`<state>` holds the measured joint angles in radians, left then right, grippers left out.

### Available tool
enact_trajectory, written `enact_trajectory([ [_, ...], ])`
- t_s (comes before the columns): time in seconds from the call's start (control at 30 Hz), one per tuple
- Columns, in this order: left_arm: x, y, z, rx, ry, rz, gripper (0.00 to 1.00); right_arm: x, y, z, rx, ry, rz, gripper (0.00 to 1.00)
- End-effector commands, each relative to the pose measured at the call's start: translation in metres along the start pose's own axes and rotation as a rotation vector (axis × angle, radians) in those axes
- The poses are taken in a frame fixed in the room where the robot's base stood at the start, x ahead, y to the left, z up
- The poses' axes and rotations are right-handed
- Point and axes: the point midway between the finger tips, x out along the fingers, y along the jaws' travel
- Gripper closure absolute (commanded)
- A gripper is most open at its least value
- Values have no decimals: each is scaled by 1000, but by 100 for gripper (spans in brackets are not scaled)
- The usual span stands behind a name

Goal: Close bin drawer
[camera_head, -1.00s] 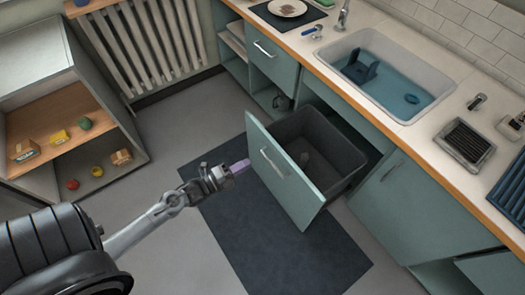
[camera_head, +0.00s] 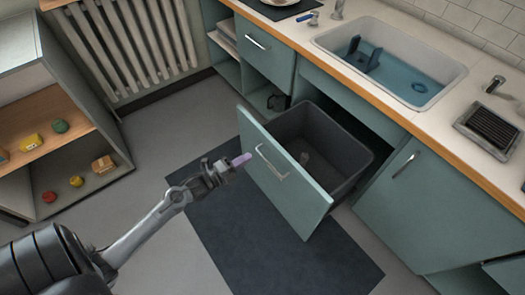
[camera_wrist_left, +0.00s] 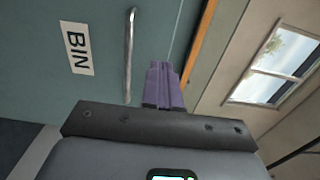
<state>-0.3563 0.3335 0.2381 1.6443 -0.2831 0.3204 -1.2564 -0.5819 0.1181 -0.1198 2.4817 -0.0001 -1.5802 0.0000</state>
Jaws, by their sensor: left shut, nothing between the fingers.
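The bin drawer stands pulled out below the counter. Its teal front panel (camera_head: 285,185) has a metal handle (camera_head: 270,162), and a dark grey bin (camera_head: 345,180) sits behind the panel. In the left wrist view the panel carries a white "BIN" label (camera_wrist_left: 78,48), and the handle (camera_wrist_left: 129,55) runs beside my fingers. My left gripper (camera_head: 243,159) has purple fingertips, shut and empty, close to the panel's upper left part near the handle. I cannot tell whether the tips touch the panel. The left gripper also shows in the left wrist view (camera_wrist_left: 163,85). My right gripper is not in view.
A dark mat (camera_head: 270,245) lies on the floor under the drawer. Teal cabinets (camera_head: 405,200) flank the opening, below a counter with a water-filled sink (camera_head: 400,75). A shelf unit (camera_head: 75,150) with small items stands left; a radiator (camera_head: 125,45) stands behind.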

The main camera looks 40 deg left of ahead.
Motion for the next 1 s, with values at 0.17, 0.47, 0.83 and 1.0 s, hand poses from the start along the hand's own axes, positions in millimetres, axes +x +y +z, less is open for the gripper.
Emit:
enact_trajectory([
  [0.17, 35, 3, 0, 0, 0, -5, 100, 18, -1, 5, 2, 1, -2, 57],
  [0.47, 72, 2, 0, -1, -1, -1, 100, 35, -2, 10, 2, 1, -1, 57],
  [0.83, 82, 0, 0, 0, -1, 1, 100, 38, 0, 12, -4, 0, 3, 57],
  [1.0, 81, 0, 0, 0, -1, 1, 100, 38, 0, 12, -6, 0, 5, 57],
])
